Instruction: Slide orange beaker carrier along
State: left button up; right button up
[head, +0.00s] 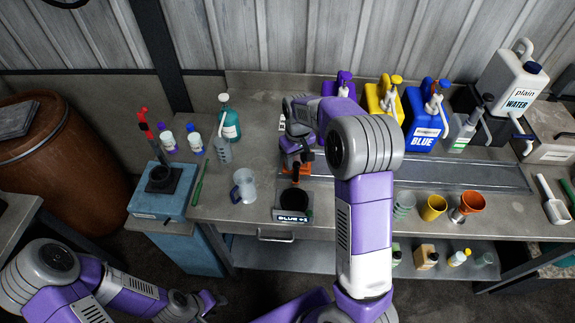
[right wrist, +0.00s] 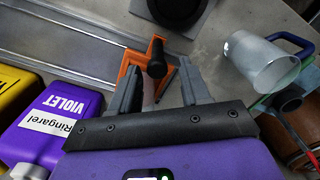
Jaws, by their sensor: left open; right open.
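The orange beaker carrier (head: 304,169) is at the left end of a long grey track (head: 440,176) in the head view, mostly hidden by my right gripper (head: 294,163). In the right wrist view the carrier (right wrist: 131,67) shows as an orange frame with a black knob (right wrist: 157,58). My right gripper (right wrist: 157,72) is open, with its fingers on either side of the knob and part of the carrier. I cannot tell whether they touch it. My left gripper (head: 208,301) is open and empty, low at the left, away from the counter top.
Pump jugs, including the blue one (head: 425,117), line the track's back. Several cups, including a yellow one (head: 433,208), stand in front.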

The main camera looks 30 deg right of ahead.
aim_at(296, 171)
jog(key=shift+w+d+f, duration=0.1)
jog(key=shift+w+d, duration=0.05)
jog(key=shift+w, duration=0.25)
jog(key=shift+w+f, duration=0.15)
jog(key=shift+f, duration=0.15)
jog(key=f, duration=0.6)
jog(key=shift+s+f, duration=0.2)
jog(key=shift+s, duration=0.1)
grip_shut()
